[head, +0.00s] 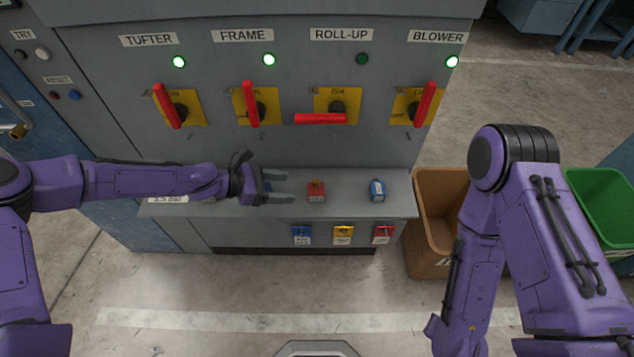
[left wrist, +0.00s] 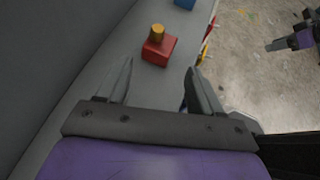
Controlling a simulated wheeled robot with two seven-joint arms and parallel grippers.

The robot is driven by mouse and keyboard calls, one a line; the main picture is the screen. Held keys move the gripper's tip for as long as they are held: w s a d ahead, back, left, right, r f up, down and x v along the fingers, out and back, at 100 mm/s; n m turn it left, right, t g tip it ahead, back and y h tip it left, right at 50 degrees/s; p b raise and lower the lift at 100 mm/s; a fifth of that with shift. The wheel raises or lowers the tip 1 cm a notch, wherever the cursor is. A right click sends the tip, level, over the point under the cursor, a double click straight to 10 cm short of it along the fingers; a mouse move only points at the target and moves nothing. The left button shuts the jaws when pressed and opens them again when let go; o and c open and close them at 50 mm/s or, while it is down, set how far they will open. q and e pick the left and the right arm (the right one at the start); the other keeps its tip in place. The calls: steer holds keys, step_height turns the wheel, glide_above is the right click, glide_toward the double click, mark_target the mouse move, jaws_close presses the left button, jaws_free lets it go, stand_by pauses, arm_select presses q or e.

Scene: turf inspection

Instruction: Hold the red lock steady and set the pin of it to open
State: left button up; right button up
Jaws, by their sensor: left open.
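The red lock (head: 316,194) stands on the grey shelf below the switch panel, with a brass pin (head: 316,183) on top. In the left wrist view the red lock (left wrist: 158,52) and its brass pin (left wrist: 157,32) are beyond the fingertips, roughly between their lines. My left gripper (head: 291,187) is open and empty, pointing right at the lock from its left, with a short gap. Its fingers also frame the shelf in the left wrist view (left wrist: 163,78). My right arm hangs at the right; its gripper (left wrist: 280,43) shows small at the upper right of the left wrist view, its jaws unclear.
A blue lock (head: 377,190) stands on the shelf (head: 348,207) to the right. Blue (head: 301,235), yellow (head: 343,235) and red (head: 383,234) tagged items hang on the front. Red-handled switches are above; the ROLL-UP handle (head: 321,118) lies level. A brown bin (head: 422,235) stands right.

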mark_target(312, 189)
arm_select(q)
steer(key=b+x, duration=0.6)
steer(key=x, duration=0.2)
steer(key=shift+d+f, duration=0.15)
steer(key=shift+f, duration=0.2)
steer(key=shift+w+d+b, duration=0.15)
steer(key=shift+d+b, duration=0.3)
steer(key=shift+d, duration=0.1)
